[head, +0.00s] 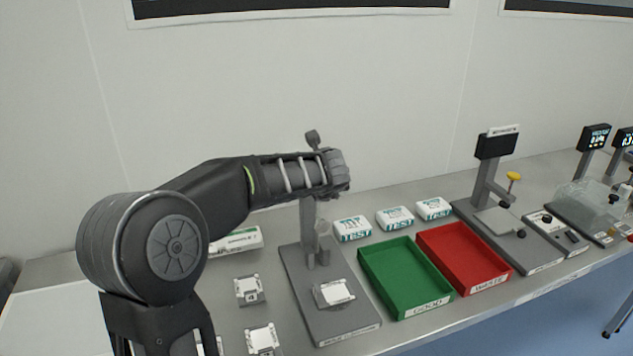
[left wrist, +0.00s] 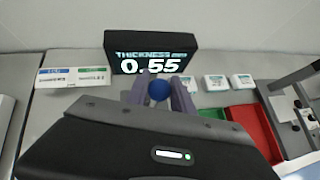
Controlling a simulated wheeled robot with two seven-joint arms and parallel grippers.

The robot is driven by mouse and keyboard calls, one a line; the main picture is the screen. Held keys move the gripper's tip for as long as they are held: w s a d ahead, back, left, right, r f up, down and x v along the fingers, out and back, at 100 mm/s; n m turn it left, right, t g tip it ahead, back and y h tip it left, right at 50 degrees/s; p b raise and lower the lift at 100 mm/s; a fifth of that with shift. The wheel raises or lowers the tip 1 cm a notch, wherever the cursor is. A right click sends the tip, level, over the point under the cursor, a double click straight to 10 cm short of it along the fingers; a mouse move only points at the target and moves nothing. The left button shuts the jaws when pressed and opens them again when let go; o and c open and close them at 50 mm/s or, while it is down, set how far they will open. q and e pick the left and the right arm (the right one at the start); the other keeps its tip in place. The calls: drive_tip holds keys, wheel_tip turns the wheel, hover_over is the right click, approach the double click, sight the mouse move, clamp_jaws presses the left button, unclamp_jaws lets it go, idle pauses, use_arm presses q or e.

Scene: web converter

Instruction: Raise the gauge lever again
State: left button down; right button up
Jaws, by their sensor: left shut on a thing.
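The thickness gauge stands on a grey base plate (head: 345,325), with a grey column (head: 308,222) rising from it. Its black display (left wrist: 118,47) reads 0.55 in the left wrist view. A white square piece (head: 336,291) lies on the gauge's small platform. My left gripper (left wrist: 158,88) is shut on the blue ball knob of the gauge lever (left wrist: 158,90), one finger on each side. In the head view my left arm covers the upper gauge, so the knob and the rest of the lever are hidden there. My right gripper is in neither view.
A green tray (head: 370,269) and a red tray (head: 492,262) sit right of the gauge, with white TEST packs (head: 395,217) behind them. Small holders with white pieces (head: 249,289) lie to its left. Another instrument (head: 497,145) stands farther right. The wall is close behind.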

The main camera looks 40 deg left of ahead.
use_arm(q)
drive_tip(key=shift+s+f, duration=0.15)
drive_tip(key=shift+f, duration=0.25)
drive_tip(key=c, duration=1.5)
unclamp_jaws()
drive_tip(key=o, duration=0.4)
drive_tip(key=shift+a+r, duration=0.1)
drive_tip(key=shift+r, duration=0.1)
drive_tip(key=shift+s+d+r, duration=0.2)
drive_tip(key=shift+d+r, duration=0.15)
drive_tip(key=b+v, duration=0.1)
drive_tip(key=v, duration=0.5)
drive_tip(key=shift+s+d+r+b, duration=0.2)
drive_tip(key=shift+s+b, duration=0.05)
drive_tip(key=shift+b, duration=0.05)
